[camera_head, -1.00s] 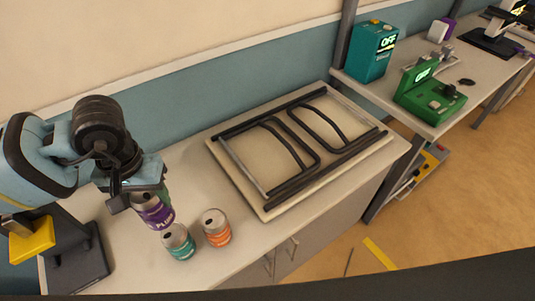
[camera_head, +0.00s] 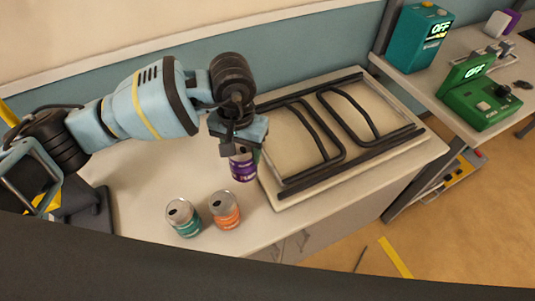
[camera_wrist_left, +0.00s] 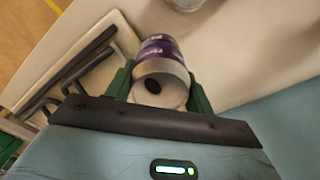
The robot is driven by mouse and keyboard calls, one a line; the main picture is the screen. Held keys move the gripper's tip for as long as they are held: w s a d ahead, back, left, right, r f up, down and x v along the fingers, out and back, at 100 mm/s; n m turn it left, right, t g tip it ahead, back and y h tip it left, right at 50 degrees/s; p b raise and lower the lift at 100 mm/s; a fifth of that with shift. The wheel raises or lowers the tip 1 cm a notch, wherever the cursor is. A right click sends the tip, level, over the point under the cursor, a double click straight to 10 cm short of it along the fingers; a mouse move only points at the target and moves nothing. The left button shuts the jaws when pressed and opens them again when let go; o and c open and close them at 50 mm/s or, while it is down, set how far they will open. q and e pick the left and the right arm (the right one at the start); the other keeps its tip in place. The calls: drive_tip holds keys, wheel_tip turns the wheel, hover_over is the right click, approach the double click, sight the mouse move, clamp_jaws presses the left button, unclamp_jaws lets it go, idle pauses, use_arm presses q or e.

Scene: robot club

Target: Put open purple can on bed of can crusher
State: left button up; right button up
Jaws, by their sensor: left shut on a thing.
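The purple can (camera_head: 243,170) hangs upright in my left gripper (camera_head: 240,148), above the counter by the near left corner of the folded-table panel. In the left wrist view the purple can (camera_wrist_left: 162,52) sits between the green fingers of my left gripper (camera_wrist_left: 160,82), which are shut on it. Its silver top has a dark open hole. A dark grey device (camera_head: 88,212) stands at the counter's left end, partly hidden by my left arm; it may be the can crusher, but its bed is not clear. My right gripper is not in view.
A teal can (camera_head: 183,218) and an orange can (camera_head: 225,210) stand close together below my gripper. A folded-leg table panel (camera_head: 385,155) covers the counter's right part. Green (camera_head: 480,105) and teal (camera_head: 418,40) machines marked OFF stand on another table. Counter (camera_head: 140,190) between device and cans is clear.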

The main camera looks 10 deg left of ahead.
sight(244, 172)
use_arm(q)
drive_tip(key=shift+f, duration=4.25)
drive_tip(key=shift+f, duration=0.1)
drive_tip(key=o, duration=0.7)
drive_tip(key=shift+f, duration=0.1)
drive_tip(key=o, duration=0.5)
